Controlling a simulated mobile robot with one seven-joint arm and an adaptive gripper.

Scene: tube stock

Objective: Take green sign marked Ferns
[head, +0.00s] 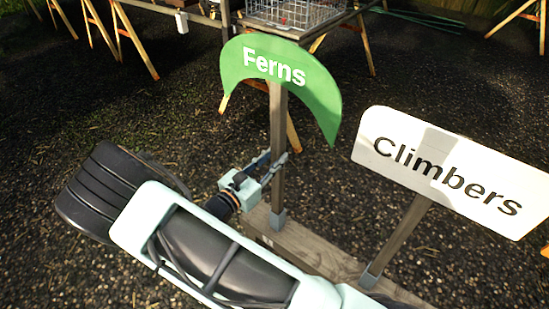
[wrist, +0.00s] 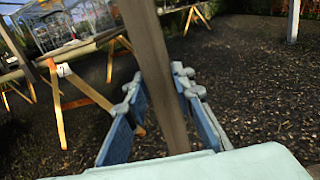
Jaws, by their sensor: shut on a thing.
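The green sign marked Ferns (head: 281,76) is an arched board on an upright wooden post in the head view. The foot of its post sits in a grey socket (head: 278,218) on a wooden base. My gripper (head: 275,163) is around the middle of the post, below the board, and shut on it. In the wrist view the post (wrist: 160,75) stands between the two blue fingers of my gripper (wrist: 165,105), slightly tilted in the picture. The board itself is out of the wrist view.
A white sign marked Climbers (head: 450,170) stands close on the right, its post in the same wooden base (head: 315,250). Behind is a table on wooden trestles with a wire basket (head: 295,14). Dark gravel ground lies open around the base.

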